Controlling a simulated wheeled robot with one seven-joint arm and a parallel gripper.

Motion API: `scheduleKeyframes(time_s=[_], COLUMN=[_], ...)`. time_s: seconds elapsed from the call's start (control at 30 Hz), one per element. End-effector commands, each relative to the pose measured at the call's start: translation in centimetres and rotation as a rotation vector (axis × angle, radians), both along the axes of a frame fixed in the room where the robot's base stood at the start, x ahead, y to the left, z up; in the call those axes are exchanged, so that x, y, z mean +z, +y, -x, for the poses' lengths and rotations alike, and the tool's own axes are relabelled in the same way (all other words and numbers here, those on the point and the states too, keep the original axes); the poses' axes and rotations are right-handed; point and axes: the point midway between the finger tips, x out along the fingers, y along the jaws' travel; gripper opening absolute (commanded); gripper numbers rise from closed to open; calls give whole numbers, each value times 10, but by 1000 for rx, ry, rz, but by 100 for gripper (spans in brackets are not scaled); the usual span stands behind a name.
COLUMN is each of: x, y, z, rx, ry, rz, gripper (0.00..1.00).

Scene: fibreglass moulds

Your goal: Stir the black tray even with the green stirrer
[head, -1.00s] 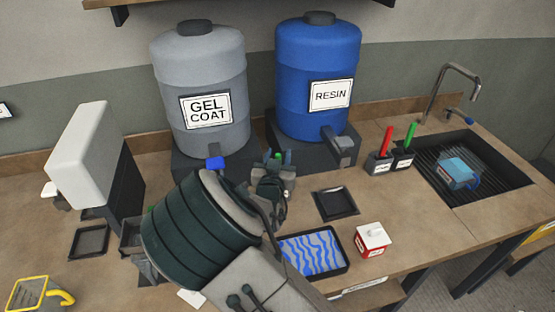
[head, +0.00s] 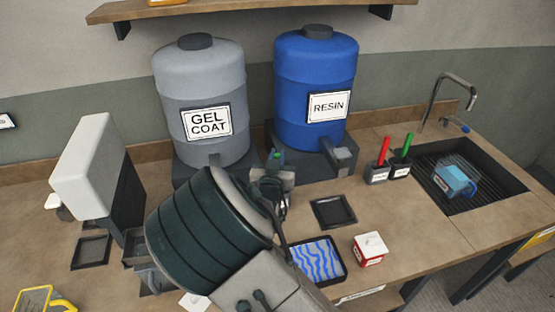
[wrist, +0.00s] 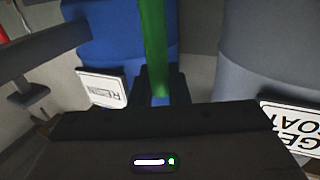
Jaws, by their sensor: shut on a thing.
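My gripper (head: 274,172) is in front of the two big drums and above the worktop. In the wrist view a green stick (wrist: 154,45) rises from between the fingers (wrist: 160,90), which are shut on it; it looks like a green stirrer. Its lower end is hidden. A black tray (head: 343,270) with blue and white streaks inside lies at the front of the worktop, right of my arm. The streaks are distinct and unmixed. Another green stirrer (head: 407,144) stands in a dark pot to the right, beside a red stirrer (head: 384,151).
The grey gel coat drum (head: 200,85) and blue resin drum (head: 315,75) stand behind my gripper. An empty dark tray (head: 333,212) lies behind the streaked one. A red and white box (head: 370,249) is on its right. A sink (head: 480,200) holds a blue object.

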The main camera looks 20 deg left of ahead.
Motion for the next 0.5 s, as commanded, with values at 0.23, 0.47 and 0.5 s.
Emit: scheduleKeyframes(time_s=[0.23, 0.47, 0.5], x=[23, 42, 45], y=[0, 0, 0], z=[0, 0, 0], rx=[0, 0, 0], ry=[-1, -1, -1], rz=[-1, -1, 0], gripper=[0, 0, 0])
